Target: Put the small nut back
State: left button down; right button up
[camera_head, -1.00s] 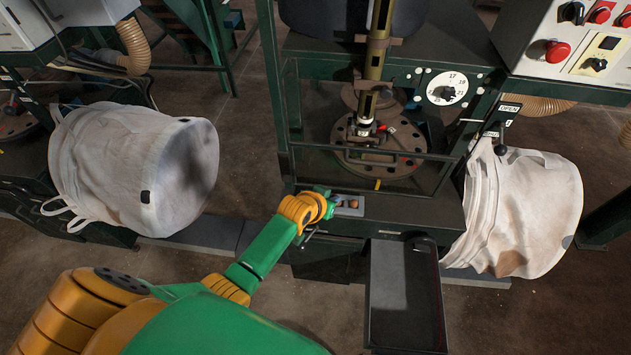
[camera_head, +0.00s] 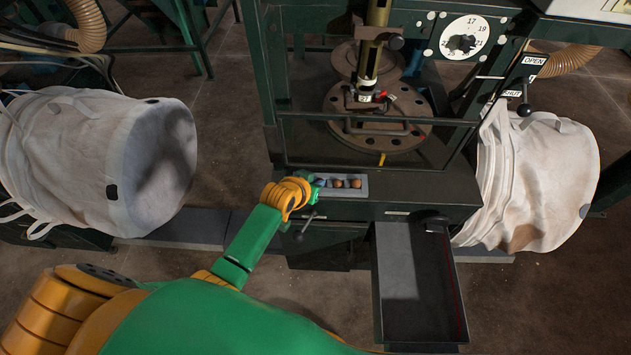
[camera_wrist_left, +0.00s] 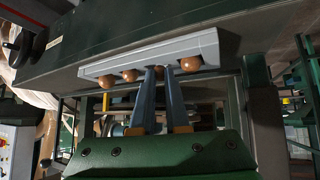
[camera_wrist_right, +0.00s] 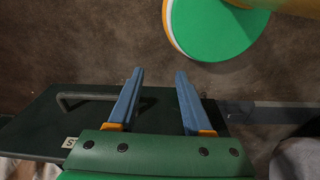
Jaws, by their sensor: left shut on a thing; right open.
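A narrow grey tray (camera_head: 345,193) holding round brown nuts sits on the front ledge of the green machine; it also shows in the left wrist view (camera_wrist_left: 208,46). My left gripper (camera_head: 317,184) is at the tray's left end in the head view. In the left wrist view its fingertips (camera_wrist_left: 161,72) are at the tray, shut on the small nut (camera_wrist_left: 158,72), which is mostly hidden between the fingers. Other nuts sit on both sides, one at the right (camera_wrist_left: 191,64) and one next to it at the left (camera_wrist_left: 130,75). My right gripper (camera_wrist_right: 158,85) is open and empty, seen only in its wrist view.
An open dark drawer (camera_head: 412,285) juts out below the ledge. A round flange (camera_head: 375,115) and a numbered dial (camera_head: 464,37) are on the machine behind. White bulk bags lie at left (camera_head: 95,160) and right (camera_head: 540,185). A dark handle (camera_wrist_right: 85,97) is near my right gripper.

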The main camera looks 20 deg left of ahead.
pick_arm(q)
jog(key=shift+f, duration=0.45)
jog(key=c, duration=0.9)
grip_release()
jog(key=shift+s, duration=0.15)
